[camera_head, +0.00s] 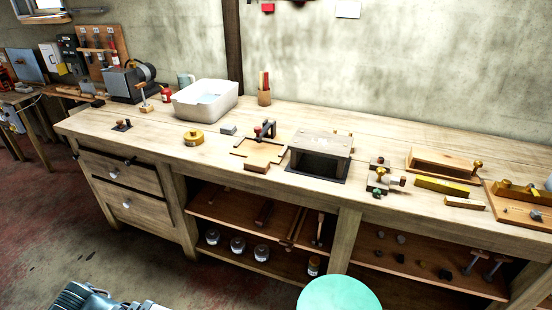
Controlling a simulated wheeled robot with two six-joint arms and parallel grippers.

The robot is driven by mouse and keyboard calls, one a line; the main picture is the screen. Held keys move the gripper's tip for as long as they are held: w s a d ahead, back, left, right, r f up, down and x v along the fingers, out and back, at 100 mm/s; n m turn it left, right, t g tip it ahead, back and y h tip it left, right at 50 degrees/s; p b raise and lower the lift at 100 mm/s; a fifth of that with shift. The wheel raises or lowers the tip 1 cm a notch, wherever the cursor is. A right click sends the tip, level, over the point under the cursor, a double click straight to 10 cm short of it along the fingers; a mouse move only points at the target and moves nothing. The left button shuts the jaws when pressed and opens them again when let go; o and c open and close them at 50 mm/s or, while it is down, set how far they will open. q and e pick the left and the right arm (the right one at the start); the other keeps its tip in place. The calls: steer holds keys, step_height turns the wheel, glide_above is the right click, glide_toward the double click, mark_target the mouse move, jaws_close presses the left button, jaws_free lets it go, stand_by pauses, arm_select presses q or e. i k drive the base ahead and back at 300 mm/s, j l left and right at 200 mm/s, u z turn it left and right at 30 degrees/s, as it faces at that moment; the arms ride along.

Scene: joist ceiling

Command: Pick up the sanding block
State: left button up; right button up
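Several small blocks lie on the long wooden workbench (150,140), and I cannot tell for sure which is the sanding block. A brown block (257,167) lies at the front edge, by a wooden board with a dark clamp. A small grey block (228,129) lies behind and left of it, near the white basin. A pale wooden block (465,203) lies at the front right, beside a yellow bar. Neither of my grippers is in view, and nothing here is seen held.
A white basin (205,101), a yellow round tin (194,138) and a dark square opening (319,165) are on the bench. Hand planes (379,183) and wooden trays crowd the right. A teal round stool (339,293) stands in front. The bench's left front is mostly clear.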

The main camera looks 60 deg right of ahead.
mark_target(255, 164)
steer(key=i+l+z, duration=0.15)
steer(key=i+z, duration=0.5)
steer(key=z, duration=0.25)
steer(key=i+z, duration=0.35)
steer(key=z, duration=0.15)
steer(key=i+j+z, duration=0.25)
steer(key=z, duration=0.2)
steer(key=i+j+z, duration=0.15)
steer(key=i+z, duration=0.15)
